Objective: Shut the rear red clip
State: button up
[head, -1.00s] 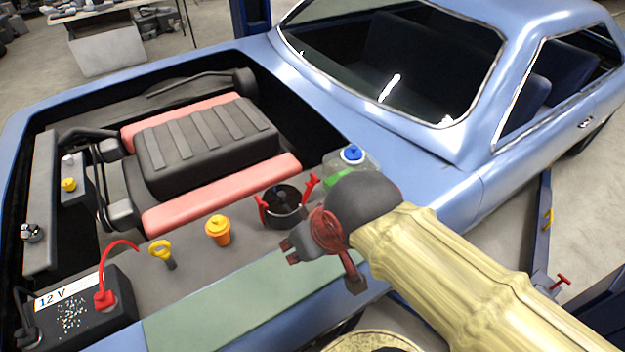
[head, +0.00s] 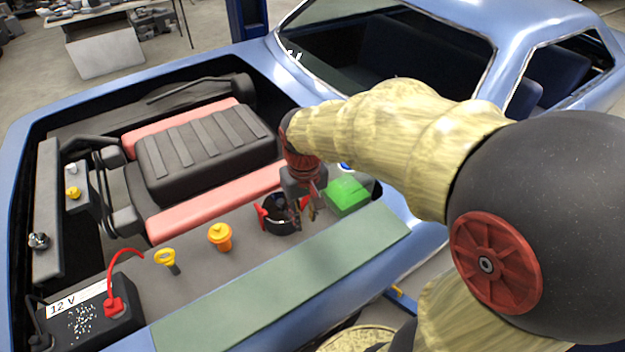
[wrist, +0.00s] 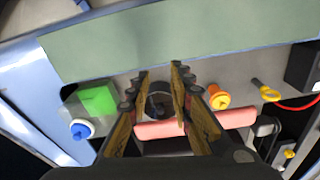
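A black round canister (head: 278,221) sits on the grey panel in the engine bay. A red clip (head: 262,218) stands out from its left side, tilted away from the canister wall. The canister's right side, where the other red clip is, is mostly hidden by my gripper (head: 305,214) in the head view. My gripper points down over that right side. In the wrist view my gripper (wrist: 161,72) is open, with its two fingers apart and the dark canister (wrist: 159,103) showing between them. I cannot make out either red clip there, nor tell whether a finger touches one.
Close to the right of the canister is a tank with a green part (head: 346,195) and a blue cap (wrist: 82,130). An orange cap (head: 220,237) and a yellow dipstick handle (head: 165,256) stand to the left. A 12 V battery (head: 88,315) is at front left.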

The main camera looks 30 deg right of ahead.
jog(key=w+d+f+g+p, duration=0.1)
jog(key=w+d+f+p, duration=0.2)
jog(key=w+d+f, duration=0.6)
jog(key=w+d+f+g+p, duration=0.1)
jog(key=w+d+f+p, duration=0.1)
jog(key=w+d+f, duration=0.85)
jog(key=w+r+n+t+h, duration=0.1)
jog(key=w+r+n, duration=0.15)
jog(key=w, duration=0.45)
jog(key=shift+m, duration=0.35)
jog(key=shift+w+d+f, duration=0.1)
jog(key=shift+f, duration=1.7)
jog(key=shift+d+f, duration=0.1)
jog(key=shift+f, duration=1.65)
jog(key=shift+c, duration=0.5)
jog(key=c, duration=0.4)
grip_shut()
